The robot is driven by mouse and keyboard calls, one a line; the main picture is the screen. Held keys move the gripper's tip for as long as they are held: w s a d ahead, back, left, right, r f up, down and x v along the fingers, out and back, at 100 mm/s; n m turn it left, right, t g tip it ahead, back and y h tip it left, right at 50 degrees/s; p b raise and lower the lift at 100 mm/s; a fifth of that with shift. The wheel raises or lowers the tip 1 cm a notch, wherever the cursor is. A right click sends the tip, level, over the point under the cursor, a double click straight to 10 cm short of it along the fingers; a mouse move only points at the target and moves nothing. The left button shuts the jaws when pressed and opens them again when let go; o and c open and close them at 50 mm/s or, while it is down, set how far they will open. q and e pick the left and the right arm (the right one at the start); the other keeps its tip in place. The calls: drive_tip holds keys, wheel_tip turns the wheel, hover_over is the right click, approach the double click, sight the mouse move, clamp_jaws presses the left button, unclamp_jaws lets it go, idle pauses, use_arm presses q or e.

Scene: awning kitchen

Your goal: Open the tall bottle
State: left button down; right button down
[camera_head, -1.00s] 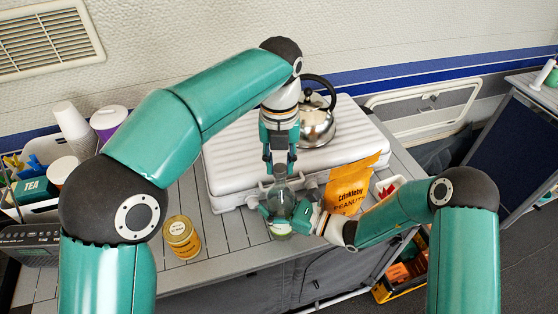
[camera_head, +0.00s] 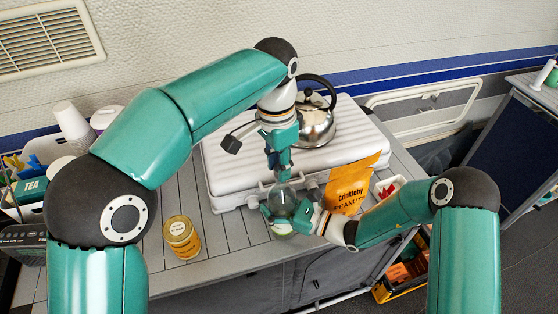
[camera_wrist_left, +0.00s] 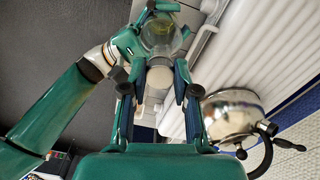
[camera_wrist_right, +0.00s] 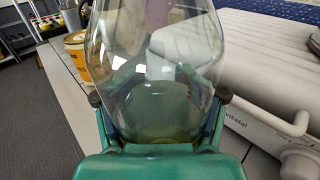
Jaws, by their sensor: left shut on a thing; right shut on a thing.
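The tall bottle (camera_head: 281,202) is clear glass with something greenish at its bottom. It stands upright near the table's front edge, before the white case. My right gripper (camera_head: 282,214) is shut around its body, and the right wrist view (camera_wrist_right: 160,95) shows the glass between the fingers. My left gripper (camera_head: 281,173) comes from above and is shut on the bottle's top. In the left wrist view a pale cap (camera_wrist_left: 159,79) sits between its fingers, in line with the bottle (camera_wrist_left: 160,32). I cannot tell whether the cap is loose from the neck.
A steel kettle (camera_head: 316,125) stands on the white ribbed case (camera_head: 228,165) behind. An orange peanut bag (camera_head: 350,185) is right of the bottle. A yellow-labelled jar (camera_head: 182,238) stands to the left. Bare table lies between jar and bottle.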

use_arm(q)
drive_tip(key=n, duration=0.4)
drive_tip(key=shift+s+d+f+n, duration=0.1)
drive_tip(key=shift+s+f+n, duration=0.1)
drive_tip(key=shift+n, duration=0.1)
drive_tip(key=n, duration=0.4)
drive_tip(key=shift+d, duration=0.1)
drive_tip(key=n, duration=0.6)
drive_tip(key=shift+w+d+n, duration=0.1)
drive_tip(key=shift+d+n, duration=0.05)
drive_tip(key=shift+n, duration=0.15)
drive_tip(key=n, duration=0.6)
drive_tip(key=shift+w, duration=0.2)
drive_tip(key=n, duration=0.4)
drive_tip(key=shift+w+r+n, duration=0.1)
drive_tip(key=shift+n, duration=0.2)
drive_tip(key=n, duration=0.3)
drive_tip(key=shift+w, duration=0.15)
drive_tip(key=shift+r, duration=0.25)
